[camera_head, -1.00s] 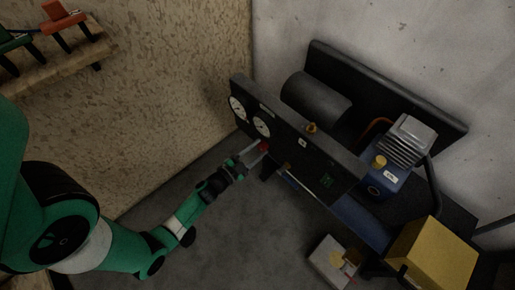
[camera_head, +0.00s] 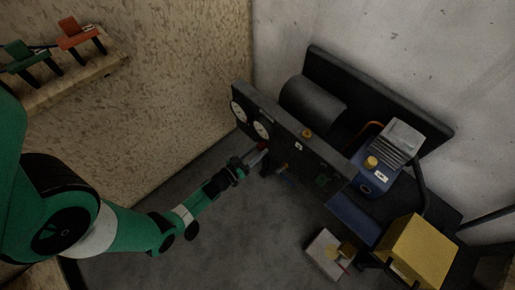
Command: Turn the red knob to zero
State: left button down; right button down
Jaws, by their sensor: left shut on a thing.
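The red knob (camera_head: 262,147) is on the front of the dark panel (camera_head: 318,163), below the two white gauges (camera_head: 260,130). Only a small part of it shows past my gripper. My left gripper (camera_head: 256,155) reaches in from the lower left and is shut on the red knob. The knob's marking and the gauge readings are too small to read. My right gripper is not in view.
Behind the panel are a dark cylinder (camera_head: 312,102) and a blue compressor with a grey finned head (camera_head: 396,145). A yellow box (camera_head: 417,250) and a pale box (camera_head: 327,254) stand at lower right. A wooden shelf (camera_head: 75,82) is at upper left.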

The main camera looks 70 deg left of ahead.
pick_arm(q)
jog(key=n+p, duration=0.1)
jog(key=n, duration=0.4)
dwell(0.5)
jog(key=shift+c, duration=1.9)
grip_release()
jog(key=p+v, duration=0.3)
jog(key=v, duration=0.8)
jog(key=shift+s+d, duration=0.15)
jog(key=shift+s, duration=0.15)
